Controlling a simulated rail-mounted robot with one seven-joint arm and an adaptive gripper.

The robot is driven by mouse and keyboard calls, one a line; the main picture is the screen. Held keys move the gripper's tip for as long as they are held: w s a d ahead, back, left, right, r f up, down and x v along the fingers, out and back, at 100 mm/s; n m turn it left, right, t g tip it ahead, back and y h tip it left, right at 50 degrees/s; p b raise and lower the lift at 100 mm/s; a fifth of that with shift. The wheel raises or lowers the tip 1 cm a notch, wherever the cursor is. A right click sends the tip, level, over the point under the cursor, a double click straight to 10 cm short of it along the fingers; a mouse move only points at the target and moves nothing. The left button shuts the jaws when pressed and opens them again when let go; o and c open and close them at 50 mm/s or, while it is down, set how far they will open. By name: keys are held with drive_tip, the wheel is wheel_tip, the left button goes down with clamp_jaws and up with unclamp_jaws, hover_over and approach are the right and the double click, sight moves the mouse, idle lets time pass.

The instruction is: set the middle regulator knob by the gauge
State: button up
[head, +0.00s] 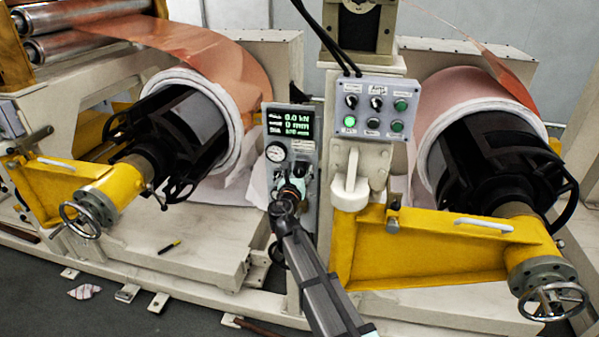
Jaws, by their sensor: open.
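A grey panel (307,152) stands in the middle of the head view. The gauge needle is too small to read. My gripper (291,184) is at the lower part of this panel, just below and right of the gauge, with my arm reaching up from below. It is open. My gripper and wrist cover most of the regulator area. I cannot make out the middle knob or whether the fingers touch it.
A button box (372,108) with switches and green lights sits to the right. Yellow arms (430,245) with handwheels (552,300) flank the panel. Copper foil rolls (222,62) stand on both sides. A marker (170,247) lies on the left base plate.

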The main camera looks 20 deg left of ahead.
drive_tip(key=s+d, duration=0.1)
drive_tip(key=s, duration=1)
drive_tip(key=shift+s+d, duration=0.3)
drive_tip(key=shift+s, duration=0.1)
